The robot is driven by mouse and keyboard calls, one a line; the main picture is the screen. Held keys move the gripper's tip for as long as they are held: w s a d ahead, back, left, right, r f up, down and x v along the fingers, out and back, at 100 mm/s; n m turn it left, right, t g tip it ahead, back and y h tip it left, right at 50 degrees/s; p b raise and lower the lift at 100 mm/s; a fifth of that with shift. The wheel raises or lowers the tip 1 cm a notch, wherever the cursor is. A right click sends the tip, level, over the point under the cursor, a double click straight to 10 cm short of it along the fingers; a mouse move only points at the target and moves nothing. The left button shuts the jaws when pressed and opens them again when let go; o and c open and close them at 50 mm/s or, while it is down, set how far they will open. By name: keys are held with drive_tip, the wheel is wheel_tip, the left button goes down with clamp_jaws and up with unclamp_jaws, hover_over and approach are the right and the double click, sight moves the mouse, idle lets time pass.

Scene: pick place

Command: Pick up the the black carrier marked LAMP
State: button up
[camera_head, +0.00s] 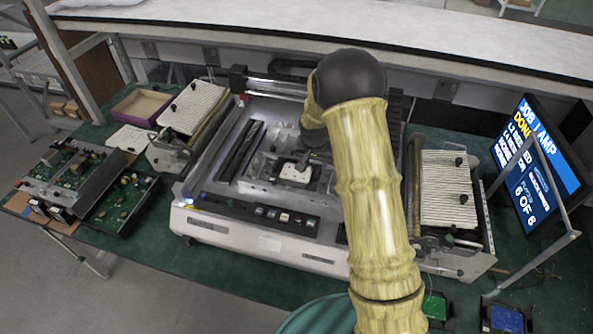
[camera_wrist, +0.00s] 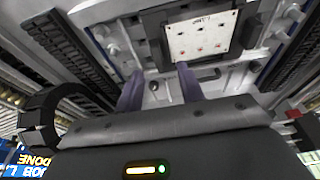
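The black carrier (camera_wrist: 247,28) holds a white plate (camera_wrist: 200,40) with small red marks and a label that looks like LAMP. It lies in the bed of the grey machine (camera_head: 262,220), where its white plate (camera_head: 295,172) also shows in the head view. My gripper (camera_wrist: 160,82) has its two purple fingers spread apart with nothing held between them. The fingertips are near the carrier's edge in the wrist view; I cannot tell whether they touch it. In the head view my arm hides most of the gripper.
A screen (camera_head: 538,160) at the right reads JOB LAMP, DONE and 6 OF 6. Trays with ribbed white tops flank the machine at left (camera_head: 192,107) and right (camera_head: 447,188). Circuit boards (camera_head: 75,173) lie at the far left. A shelf (camera_head: 450,42) runs along the back.

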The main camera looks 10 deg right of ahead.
sight(317, 172)
drive_tip(key=shift+f, duration=0.2)
drive_tip(key=shift+d+f+p, duration=0.2)
drive_tip(key=shift+f+p, duration=0.45)
drive_tip(key=shift+p, duration=0.15)
drive_tip(key=shift+p+x, duration=0.65)
drive_tip(key=shift+x, duration=1.2)
drive_tip(key=shift+c, duration=0.5)
clamp_jaws()
